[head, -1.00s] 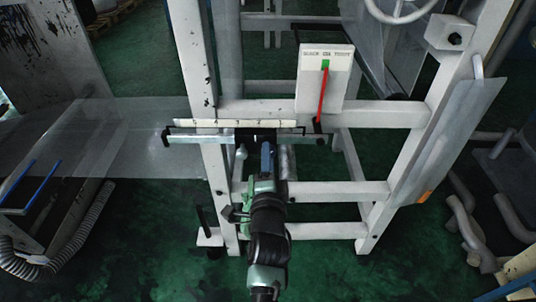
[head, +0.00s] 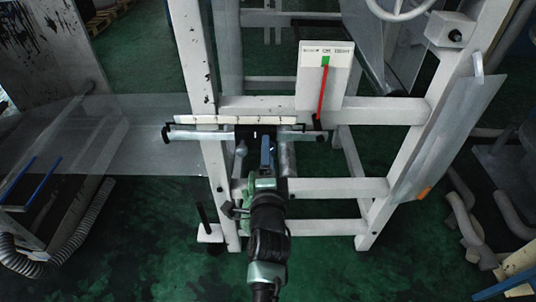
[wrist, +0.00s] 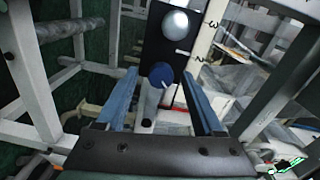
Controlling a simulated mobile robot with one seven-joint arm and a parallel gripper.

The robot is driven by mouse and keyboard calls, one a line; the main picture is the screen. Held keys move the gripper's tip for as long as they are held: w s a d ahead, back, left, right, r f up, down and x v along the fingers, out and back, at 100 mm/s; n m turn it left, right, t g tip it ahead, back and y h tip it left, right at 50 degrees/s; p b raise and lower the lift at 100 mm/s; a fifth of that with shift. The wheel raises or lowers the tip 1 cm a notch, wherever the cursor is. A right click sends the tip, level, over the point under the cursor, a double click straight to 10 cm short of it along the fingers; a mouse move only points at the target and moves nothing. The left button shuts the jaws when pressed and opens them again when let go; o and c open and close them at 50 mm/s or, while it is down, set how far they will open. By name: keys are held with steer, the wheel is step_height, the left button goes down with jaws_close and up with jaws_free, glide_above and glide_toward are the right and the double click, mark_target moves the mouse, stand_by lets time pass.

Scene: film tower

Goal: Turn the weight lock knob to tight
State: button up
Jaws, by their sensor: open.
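The weight lock knob looks to be the round blue knob (wrist: 161,75) with a pale mark, on a black plate (wrist: 157,45) below a silver ball (wrist: 175,25) in the wrist view. My gripper (wrist: 160,82) is open, its two blue fingers on either side of the knob in that view. I cannot tell whether they touch it. In the head view my gripper (head: 267,150) is in front of the black block (head: 245,134) on the silver bar (head: 205,135), and the knob is hidden there.
A numbered white scale (head: 225,119) runs above the bar. A white gauge board (head: 340,75) has a red needle (head: 322,92) pointing up to a green mark. A clear film sheet (head: 140,150) spans the left.

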steer(key=s+p, duration=1.1)
steer(key=s, duration=0.2)
steer(key=shift+r+p, duration=0.2)
steer(key=shift+p, duration=0.1)
stand_by(0.3)
